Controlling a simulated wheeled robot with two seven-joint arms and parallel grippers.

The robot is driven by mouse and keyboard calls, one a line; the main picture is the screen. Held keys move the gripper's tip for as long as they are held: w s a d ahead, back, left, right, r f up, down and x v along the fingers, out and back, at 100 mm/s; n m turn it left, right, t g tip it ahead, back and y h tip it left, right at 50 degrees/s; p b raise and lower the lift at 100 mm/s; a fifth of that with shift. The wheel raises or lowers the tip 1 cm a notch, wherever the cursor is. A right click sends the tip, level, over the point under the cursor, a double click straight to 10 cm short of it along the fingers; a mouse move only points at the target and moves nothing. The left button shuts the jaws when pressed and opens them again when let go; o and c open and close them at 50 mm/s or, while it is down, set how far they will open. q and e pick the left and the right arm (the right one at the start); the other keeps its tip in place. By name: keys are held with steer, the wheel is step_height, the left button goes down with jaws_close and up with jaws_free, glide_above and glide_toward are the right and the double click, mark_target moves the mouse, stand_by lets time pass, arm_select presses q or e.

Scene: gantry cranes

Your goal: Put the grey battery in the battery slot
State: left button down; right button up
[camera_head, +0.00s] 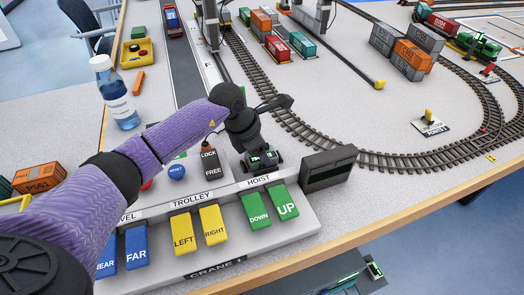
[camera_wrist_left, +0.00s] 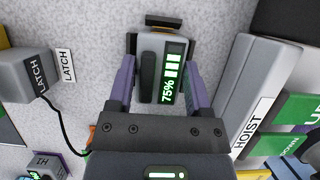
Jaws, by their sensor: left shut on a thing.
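The grey battery (camera_wrist_left: 163,65) shows a green 75% charge display and a dark strip along one side in the left wrist view. My left gripper (camera_wrist_left: 160,90) is shut on it, with a purple finger on each side. In the head view my left gripper (camera_head: 260,160) is low over the console behind the HOIST label, and the battery's green display (camera_head: 264,158) shows under it. Black parts show at the battery's far end; I cannot tell whether they belong to a slot. I cannot make out the battery slot. My right gripper is not in view.
The crane console has green UP (camera_head: 285,202) and DOWN keys, yellow TROLLEY keys (camera_head: 213,224) and blue keys. A dark display box (camera_head: 328,168) stands right of the gripper. A curved rail track (camera_head: 300,125) lies behind. A water bottle (camera_head: 114,92) stands at left.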

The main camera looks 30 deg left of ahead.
arm_select(q)
steer(key=shift+c, duration=2.2)
jaws_free()
steer(key=shift+f, duration=0.1)
steer(key=o, duration=0.4)
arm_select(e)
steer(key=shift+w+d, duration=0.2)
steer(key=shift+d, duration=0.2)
arm_select(q)
steer(key=p+v, duration=0.4)
steer(key=v, duration=0.8)
steer(key=shift+p, duration=0.35)
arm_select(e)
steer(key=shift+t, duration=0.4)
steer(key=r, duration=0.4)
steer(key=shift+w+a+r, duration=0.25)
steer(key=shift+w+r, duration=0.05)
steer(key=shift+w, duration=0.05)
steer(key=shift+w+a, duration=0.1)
